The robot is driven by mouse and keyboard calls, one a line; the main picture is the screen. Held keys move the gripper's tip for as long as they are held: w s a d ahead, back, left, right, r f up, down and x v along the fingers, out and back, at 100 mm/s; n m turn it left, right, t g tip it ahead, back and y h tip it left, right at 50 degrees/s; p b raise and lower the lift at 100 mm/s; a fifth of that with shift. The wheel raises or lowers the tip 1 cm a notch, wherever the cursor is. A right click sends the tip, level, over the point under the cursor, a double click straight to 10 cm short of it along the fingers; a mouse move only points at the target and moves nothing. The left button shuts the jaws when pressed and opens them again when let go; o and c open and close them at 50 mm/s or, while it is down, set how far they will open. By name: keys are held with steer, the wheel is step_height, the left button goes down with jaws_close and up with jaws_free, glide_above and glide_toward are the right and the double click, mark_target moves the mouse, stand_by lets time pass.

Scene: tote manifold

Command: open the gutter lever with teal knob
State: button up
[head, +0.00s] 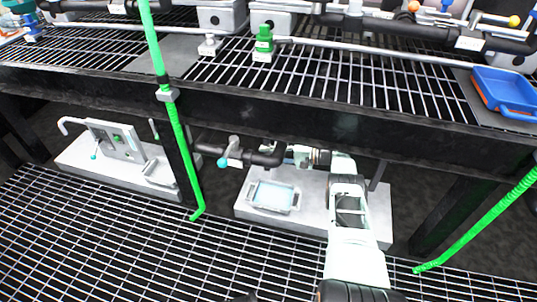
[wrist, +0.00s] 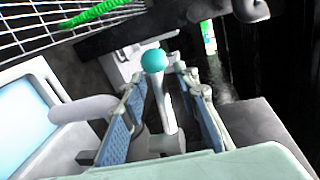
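A lever with a teal ball knob (wrist: 154,60) and a pale shaft (wrist: 168,108) shows in the middle of the wrist view. My gripper (wrist: 160,80) is open. Its two blue-padded fingers stand apart on either side of the shaft in that picture, with the knob near the fingertips. I see no clear contact and cannot tell how deep the shaft sits between them. In the head view, a teal knob (head: 223,162) hangs by a valve on a dark pipe under the shelf. My gripper (head: 289,153) is to its right, pointing left. No gutter label is readable.
A pale blue tray (head: 273,195) sits on the light base below the pipe. Another panel with a teal knob (head: 94,156) stands at left. A black shelf beam (head: 300,122) runs above my arm. A green conduit (head: 181,140) descends left of the valve.

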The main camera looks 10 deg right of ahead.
steer(key=v, duration=1.2)
steer(key=shift+c, duration=0.3)
